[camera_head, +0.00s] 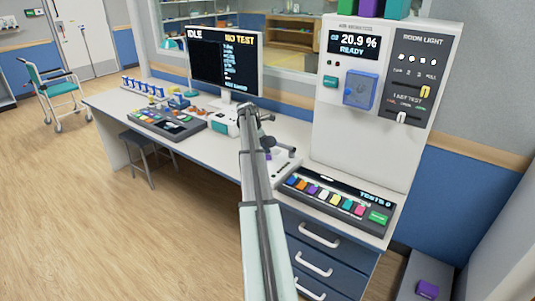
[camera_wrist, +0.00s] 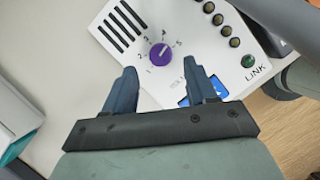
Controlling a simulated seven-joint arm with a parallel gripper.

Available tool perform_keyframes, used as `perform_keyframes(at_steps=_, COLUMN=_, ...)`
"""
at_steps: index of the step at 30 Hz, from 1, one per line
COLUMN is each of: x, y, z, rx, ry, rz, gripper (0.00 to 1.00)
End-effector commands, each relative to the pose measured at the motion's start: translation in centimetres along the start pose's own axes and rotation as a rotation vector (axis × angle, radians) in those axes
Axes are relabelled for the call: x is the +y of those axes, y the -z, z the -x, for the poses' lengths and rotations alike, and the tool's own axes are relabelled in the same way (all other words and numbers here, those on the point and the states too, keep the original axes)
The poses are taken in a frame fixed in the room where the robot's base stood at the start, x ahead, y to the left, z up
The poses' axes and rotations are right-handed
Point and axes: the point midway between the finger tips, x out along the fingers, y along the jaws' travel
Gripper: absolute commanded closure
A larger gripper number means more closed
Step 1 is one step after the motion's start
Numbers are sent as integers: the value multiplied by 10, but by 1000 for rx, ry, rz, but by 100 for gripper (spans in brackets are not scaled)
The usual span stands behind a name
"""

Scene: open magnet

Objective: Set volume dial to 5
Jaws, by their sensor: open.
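The volume dial (camera_wrist: 160,54) is a round purple knob on a white panel (camera_wrist: 207,58), with numbers 1 to 5 around it. Its small pale mark seems to point up and right, between 4 and 5; it is too small to read exactly. My gripper (camera_wrist: 160,67) is open and empty in the wrist view. Its two dark blue fingers stand left and right, below the dial in the picture. I cannot tell how high they are above the panel. In the head view my arm hides much of this spot, and the dial cannot be made out.
Beside the dial are dark slots (camera_wrist: 121,25), several brown buttons (camera_wrist: 222,20) and a green LINK button (camera_wrist: 248,61). In the head view, a monitor (camera_head: 224,62) stands behind my arm, and a colored button panel (camera_head: 335,198) lies at the desk's right end.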

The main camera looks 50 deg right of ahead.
Motion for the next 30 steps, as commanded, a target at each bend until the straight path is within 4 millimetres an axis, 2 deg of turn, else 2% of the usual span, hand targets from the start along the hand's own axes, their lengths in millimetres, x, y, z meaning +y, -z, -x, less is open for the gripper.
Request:
perform_keyframes(at_steps=3, x=0, y=0, z=-19, rx=0, ry=0, rz=0, gripper=43)
perform_keyframes(at_steps=9, x=1, y=0, z=-40, rx=0, ry=-1, rz=0, gripper=43)
perform_keyframes(at_steps=15, x=0, y=0, z=-48, rx=0, ry=-1, rz=0, gripper=43)
perform_keyframes(at_steps=23, x=0, y=0, z=-49, rx=0, ry=-1, rz=0, gripper=43)
perform_keyframes(at_steps=30, x=0, y=0, z=-48, rx=0, ry=-1, rz=0, gripper=65)
